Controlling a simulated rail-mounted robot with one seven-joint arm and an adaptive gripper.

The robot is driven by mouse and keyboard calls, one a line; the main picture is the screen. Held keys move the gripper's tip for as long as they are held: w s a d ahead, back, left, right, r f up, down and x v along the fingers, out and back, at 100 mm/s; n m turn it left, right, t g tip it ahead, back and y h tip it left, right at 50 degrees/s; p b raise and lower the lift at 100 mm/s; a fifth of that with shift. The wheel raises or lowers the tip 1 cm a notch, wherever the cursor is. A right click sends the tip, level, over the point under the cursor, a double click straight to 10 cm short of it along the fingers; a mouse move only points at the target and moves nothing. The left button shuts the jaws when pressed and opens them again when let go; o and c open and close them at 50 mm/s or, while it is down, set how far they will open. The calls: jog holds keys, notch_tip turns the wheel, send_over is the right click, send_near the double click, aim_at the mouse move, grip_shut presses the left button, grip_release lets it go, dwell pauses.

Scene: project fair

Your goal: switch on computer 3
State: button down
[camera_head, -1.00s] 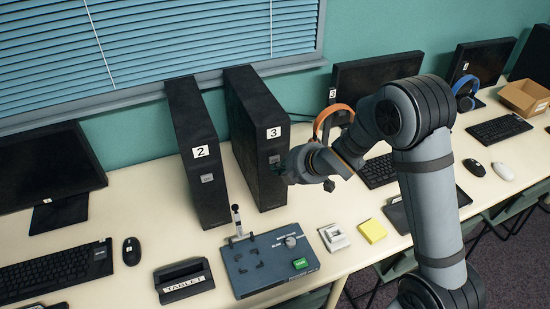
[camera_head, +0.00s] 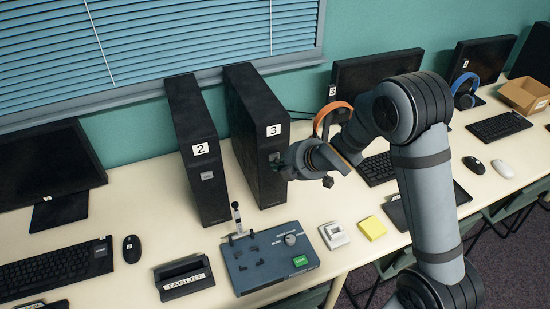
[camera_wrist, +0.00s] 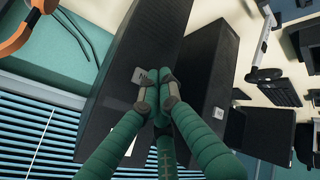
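Computer 3 is a tall black tower (camera_head: 252,125) with a white "3" label (camera_head: 273,130); it stands upright on the desk, right of the tower labelled 2. Its front face (camera_wrist: 112,85) fills the middle-left of the wrist view, with a small grey panel (camera_wrist: 139,77) on it. My gripper (camera_wrist: 159,77) has its green fingers together, with the tips right beside that panel. I cannot tell whether they touch it. A finger partly covers the white label. In the head view my gripper (camera_head: 277,168) is at the tower's front, mostly hidden behind my wrist.
The computer 2 tower (camera_head: 198,145) stands close on the left. A blue-grey control box (camera_head: 268,260) with a small upright lever lies in front of the towers. An orange headset (camera_head: 333,113) and a monitor (camera_head: 375,75) are to the right, near my arm.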

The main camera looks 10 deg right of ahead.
jog(key=shift+w, duration=0.1)
dwell(0.5)
jog(key=shift+w, duration=0.35)
jog(key=shift+w+a, duration=0.1)
jog(key=shift+w, duration=0.3)
dwell(0.6)
jog(key=shift+s, duration=0.1)
jog(key=shift+s+b, duration=0.7)
jog(key=shift+s, duration=0.05)
jog(key=s+d+b, duration=0.1)
jog(key=s+b, duration=0.2)
jog(key=s, duration=0.3)
